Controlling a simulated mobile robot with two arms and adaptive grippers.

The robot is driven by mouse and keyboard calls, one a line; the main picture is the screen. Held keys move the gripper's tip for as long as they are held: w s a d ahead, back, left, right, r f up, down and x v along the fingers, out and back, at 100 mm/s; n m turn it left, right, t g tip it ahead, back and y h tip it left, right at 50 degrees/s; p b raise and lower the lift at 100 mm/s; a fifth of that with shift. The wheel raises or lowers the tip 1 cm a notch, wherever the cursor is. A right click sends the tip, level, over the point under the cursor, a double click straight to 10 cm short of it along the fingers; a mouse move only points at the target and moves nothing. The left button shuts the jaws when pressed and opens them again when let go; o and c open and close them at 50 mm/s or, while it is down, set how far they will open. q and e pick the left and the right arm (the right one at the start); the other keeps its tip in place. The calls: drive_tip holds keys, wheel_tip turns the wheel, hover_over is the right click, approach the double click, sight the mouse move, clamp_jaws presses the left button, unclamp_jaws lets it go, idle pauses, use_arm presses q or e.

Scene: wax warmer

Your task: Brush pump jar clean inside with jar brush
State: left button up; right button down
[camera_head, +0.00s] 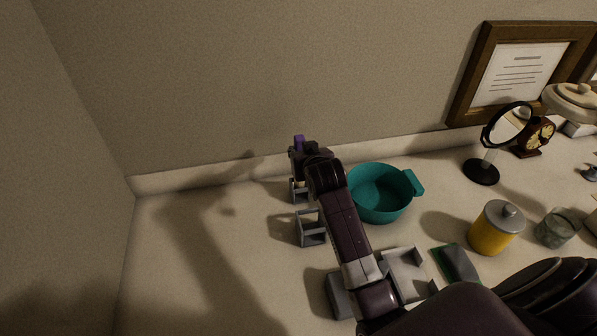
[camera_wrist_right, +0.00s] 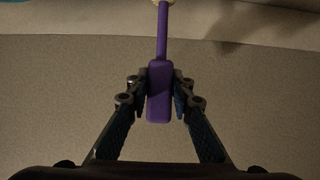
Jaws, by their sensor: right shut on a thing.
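My right gripper (camera_head: 299,152) is at the back left of the counter, near the wall, at the far end of my right arm. It is shut on a purple-handled brush (camera_wrist_right: 162,40), whose purple part also shows in the head view (camera_head: 299,141). In the wrist view the thick grip lies between the fingers of my right gripper (camera_wrist_right: 163,95), and a pale end is cut off at the top edge. A yellow jar with a grey lid (camera_head: 491,234) and a clear glass jar (camera_head: 557,228) stand at the right. I cannot tell which is the pump jar. My left gripper is not in view.
A teal basin (camera_head: 380,194) stands right of my arm. Grey holders (camera_head: 310,228) stand near it, with a light tray (camera_head: 408,272) and a green-black pad (camera_head: 456,264) in front. A round mirror (camera_head: 481,171) and clock (camera_head: 533,138) stand behind. The left counter is clear.

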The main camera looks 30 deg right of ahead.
sight(300, 139)
drive_tip(key=shift+r, duration=1.75)
drive_tip(key=shift+r, duration=2.4)
drive_tip(key=c, duration=2.3)
unclamp_jaws()
drive_tip(key=shift+c, duration=0.2)
clamp_jaws()
